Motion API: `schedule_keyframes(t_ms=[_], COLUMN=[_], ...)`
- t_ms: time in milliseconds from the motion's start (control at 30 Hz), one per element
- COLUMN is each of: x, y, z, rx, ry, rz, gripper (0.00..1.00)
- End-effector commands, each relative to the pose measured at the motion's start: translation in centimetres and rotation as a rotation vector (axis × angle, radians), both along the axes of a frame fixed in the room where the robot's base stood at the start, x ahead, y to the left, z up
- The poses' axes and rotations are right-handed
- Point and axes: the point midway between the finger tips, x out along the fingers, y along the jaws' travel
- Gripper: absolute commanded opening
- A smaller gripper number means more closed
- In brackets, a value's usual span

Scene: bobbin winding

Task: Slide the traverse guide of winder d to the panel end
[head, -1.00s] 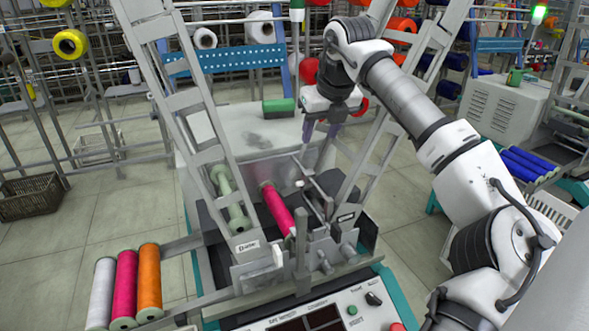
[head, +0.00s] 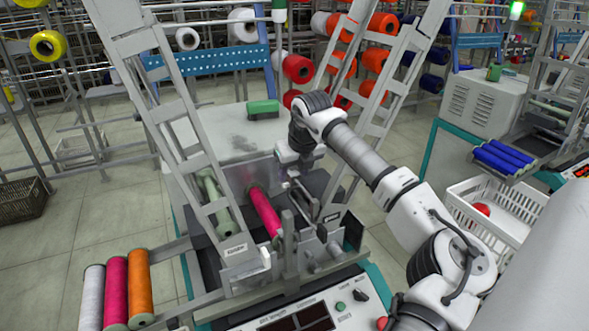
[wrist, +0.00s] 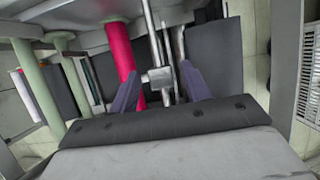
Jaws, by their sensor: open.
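The nearest winder (head: 245,137) stands before me; I cannot read the tag on its frame. In the wrist view its traverse guide (wrist: 158,77) is a small pale grey block on a metal rod. My gripper (wrist: 160,70) is open, one dark finger on each side of the guide, with visible gaps; I cannot tell its exact height against the block. In the head view my gripper (head: 300,172) is low over the winder bed, hiding the guide. The control panel (head: 345,300) is at the winder's near end.
A magenta bobbin (head: 263,211) lies beside the rod, close to my left finger. A pale green bobbin (head: 218,203) is further left. Slanted ladder frames (head: 172,110) rise on both sides. A white crate (head: 512,215) is at right.

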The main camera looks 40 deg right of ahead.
Motion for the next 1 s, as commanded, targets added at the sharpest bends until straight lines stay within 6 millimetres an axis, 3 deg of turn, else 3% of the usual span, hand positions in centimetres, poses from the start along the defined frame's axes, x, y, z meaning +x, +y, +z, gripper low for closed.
schedule_keyframes(t_ms=[167, 533, 733, 1000], x=[0.0, 0.0, -0.2, -3.7], y=[0.0, 0.0, 0.0, 0.8], z=[0.0, 0.0, -0.1, -0.2], rx=[0.0, 0.001, 0.001, -0.001], ry=[0.0, 0.0, 0.0, -0.001], rz=[0.0, 0.0, 0.0, 0.0], gripper=[0.47, 0.0, 0.0, 0.0])
